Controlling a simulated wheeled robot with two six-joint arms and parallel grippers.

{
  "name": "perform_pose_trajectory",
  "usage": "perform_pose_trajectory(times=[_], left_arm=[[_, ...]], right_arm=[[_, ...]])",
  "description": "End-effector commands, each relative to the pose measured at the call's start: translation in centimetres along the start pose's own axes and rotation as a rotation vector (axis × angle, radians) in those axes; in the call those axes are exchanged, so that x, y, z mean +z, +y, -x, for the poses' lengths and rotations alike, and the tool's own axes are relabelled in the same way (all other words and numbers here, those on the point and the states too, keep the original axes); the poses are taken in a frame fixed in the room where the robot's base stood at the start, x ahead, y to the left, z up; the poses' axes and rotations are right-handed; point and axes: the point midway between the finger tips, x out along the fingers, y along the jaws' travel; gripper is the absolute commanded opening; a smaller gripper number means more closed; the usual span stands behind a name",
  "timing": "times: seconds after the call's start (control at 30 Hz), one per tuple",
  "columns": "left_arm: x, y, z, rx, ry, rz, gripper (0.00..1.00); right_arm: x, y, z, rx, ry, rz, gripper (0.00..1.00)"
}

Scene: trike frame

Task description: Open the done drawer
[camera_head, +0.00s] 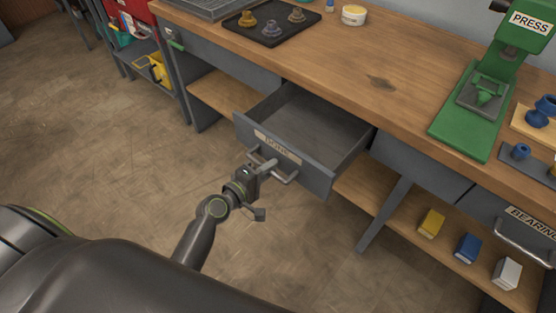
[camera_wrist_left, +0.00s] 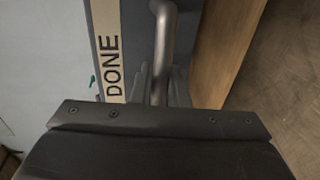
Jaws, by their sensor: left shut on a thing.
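The grey done drawer (camera_head: 308,160) is pulled out from under the wooden workbench, and its inside looks empty. Its front carries a label (camera_head: 277,146), which reads DONE in the left wrist view (camera_wrist_left: 113,60). My left gripper (camera_head: 266,166) is at the drawer front, shut on the bar handle (camera_head: 284,178). In the left wrist view the metal handle (camera_wrist_left: 163,35) runs down between the fingers, and the gripper body hides its lower part. My right gripper is in neither view.
The workbench (camera_head: 360,72) bears a black tray (camera_head: 271,36) with several small parts, a round tub (camera_head: 354,15) and a green press (camera_head: 480,100). Yellow, blue and white boxes (camera_head: 467,247) stand on the lower shelf at right. The floor in front is clear.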

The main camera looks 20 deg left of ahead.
Motion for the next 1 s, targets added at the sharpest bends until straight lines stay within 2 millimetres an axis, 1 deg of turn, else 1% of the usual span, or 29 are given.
perform_pose_trajectory(times=[0.07, 0.17, 0.47, 0.5, 0.63, 1.0], left_arm=[[0.0, -0.3, 0.6, -0.004, -0.001, 0.000, 0.00], [0.0, -0.4, 1.0, -0.004, -0.001, -0.001, 0.00], [0.0, -0.3, 1.0, -0.004, -0.001, -0.001, 0.00], [0.0, -0.3, 1.0, -0.003, -0.001, -0.001, 0.15], [0.0, -0.3, 1.0, -0.003, 0.000, -0.001, 0.32], [0.0, -0.3, 1.0, -0.002, 0.000, 0.000, 0.32]], right_arm=[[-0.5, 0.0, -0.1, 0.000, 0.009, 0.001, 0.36], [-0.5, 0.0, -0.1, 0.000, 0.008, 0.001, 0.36], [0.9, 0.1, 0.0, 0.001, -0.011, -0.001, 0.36], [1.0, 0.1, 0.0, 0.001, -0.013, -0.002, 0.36], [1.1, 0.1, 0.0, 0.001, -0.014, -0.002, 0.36], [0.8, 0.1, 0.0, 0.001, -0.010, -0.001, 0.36]])
